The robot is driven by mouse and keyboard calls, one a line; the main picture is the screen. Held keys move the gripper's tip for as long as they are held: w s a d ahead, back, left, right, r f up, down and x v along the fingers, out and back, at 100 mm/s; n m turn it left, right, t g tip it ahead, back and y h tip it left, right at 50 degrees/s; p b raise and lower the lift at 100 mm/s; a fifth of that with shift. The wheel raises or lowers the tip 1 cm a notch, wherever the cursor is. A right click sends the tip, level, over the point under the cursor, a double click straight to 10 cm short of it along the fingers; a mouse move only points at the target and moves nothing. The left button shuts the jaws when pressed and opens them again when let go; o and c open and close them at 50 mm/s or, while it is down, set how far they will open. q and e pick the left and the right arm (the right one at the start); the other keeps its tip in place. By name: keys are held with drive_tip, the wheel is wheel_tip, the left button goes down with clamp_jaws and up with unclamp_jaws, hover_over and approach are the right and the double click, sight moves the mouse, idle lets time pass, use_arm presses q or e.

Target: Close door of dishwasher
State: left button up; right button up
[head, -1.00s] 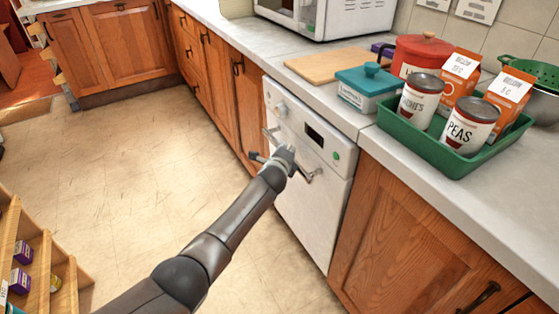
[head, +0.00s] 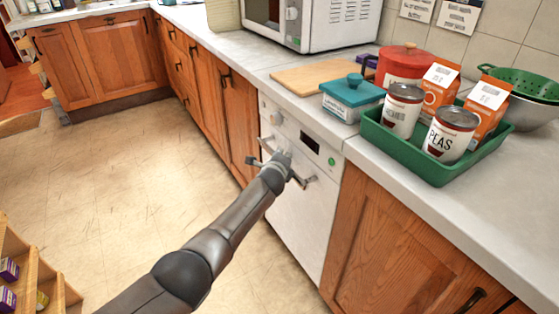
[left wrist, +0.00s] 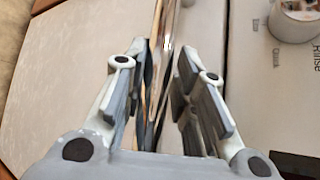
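The white dishwasher (head: 301,215) stands under the counter between wooden cabinets. Its door is upright or nearly so; I cannot tell whether it is fully flush. A metal bar handle (head: 304,182) crosses the front below the control panel (head: 290,128). My left gripper (head: 283,163) is at this handle. My right gripper is not in view.
A green tray (head: 440,170) with cans and cartons stands on the counter (head: 400,185) to the right. A teal-lidded box (head: 352,92), a cutting board (head: 312,75) and a microwave (head: 330,22) are farther back. The floor (head: 120,180) left of the dishwasher is clear.

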use_arm(q)
drive_tip(key=shift+o, duration=1.2)
drive_tip(key=shift+w+d+r, duration=0.1)
drive_tip(key=shift+d+r, duration=0.2)
drive_tip(key=shift+o, duration=0.2)
drive_tip(key=shift+f, duration=0.15)
drive_tip(key=shift+f, duration=0.1)
drive_tip(key=shift+s+a, duration=0.1)
drive_tip(key=shift+s, duration=0.25)
drive_tip(key=shift+v, duration=1.3)
drive_tip(key=v, duration=0.8)
drive_tip(key=shift+s+r, duration=0.25)
drive_tip(key=shift+s, duration=0.05)
drive_tip(key=shift+a, duration=0.15)
